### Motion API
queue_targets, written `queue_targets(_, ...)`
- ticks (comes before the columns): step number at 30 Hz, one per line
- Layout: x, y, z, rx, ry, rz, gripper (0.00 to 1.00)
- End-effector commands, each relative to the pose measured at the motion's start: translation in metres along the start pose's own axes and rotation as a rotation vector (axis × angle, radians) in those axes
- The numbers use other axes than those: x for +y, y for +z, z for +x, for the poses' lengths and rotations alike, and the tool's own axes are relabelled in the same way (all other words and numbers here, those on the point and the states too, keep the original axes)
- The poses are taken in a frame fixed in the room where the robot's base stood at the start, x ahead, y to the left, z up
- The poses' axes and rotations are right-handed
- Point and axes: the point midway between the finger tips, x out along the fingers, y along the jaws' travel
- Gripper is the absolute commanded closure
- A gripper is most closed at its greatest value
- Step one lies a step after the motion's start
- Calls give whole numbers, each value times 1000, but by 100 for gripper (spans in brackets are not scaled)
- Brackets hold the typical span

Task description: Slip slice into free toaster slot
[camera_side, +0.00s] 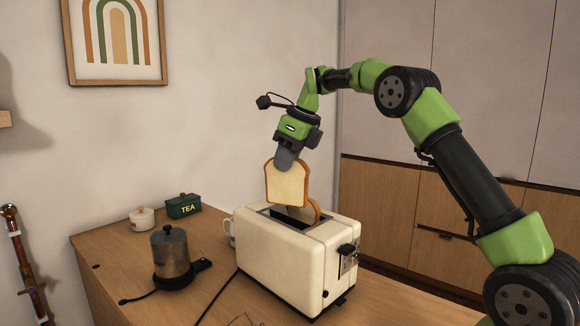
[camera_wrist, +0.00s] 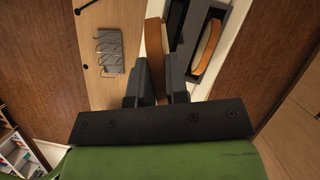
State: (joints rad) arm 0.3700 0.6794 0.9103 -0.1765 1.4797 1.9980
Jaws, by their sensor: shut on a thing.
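My gripper (camera_side: 285,160) is shut on the top edge of a bread slice (camera_side: 287,186), which hangs slightly tilted above the toaster. The held slice also shows edge-on between the fingers in the wrist view (camera_wrist: 155,48). The cream toaster (camera_side: 285,262) stands on the counter. A second slice (camera_side: 304,213) sticks up from its far slot; in the wrist view this slice (camera_wrist: 207,47) sits in the right slot. The other slot (camera_wrist: 177,20) looks dark and empty. The held slice is apart from that slot, to its left in the wrist view.
A white pot (camera_side: 142,218) and green tea tin (camera_side: 184,206) stand behind. A mug (camera_side: 229,232) is partly hidden behind the toaster. A wire rack (camera_wrist: 110,52) lies beside the toaster.

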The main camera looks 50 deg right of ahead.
Motion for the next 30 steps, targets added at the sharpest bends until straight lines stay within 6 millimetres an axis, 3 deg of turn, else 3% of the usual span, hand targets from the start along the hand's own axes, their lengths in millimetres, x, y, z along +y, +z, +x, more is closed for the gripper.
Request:
queue_targets(4, -6, 8, -2, 1, -82, 196, 100)
queue_targets(10, -11, 12, -4, 2, -143, 347, 100)
queue_targets(17, -12, 9, 3, 5, -152, 373, 100)
queue_targets(30, -11, -5, 37, 5, -150, 373, 100)
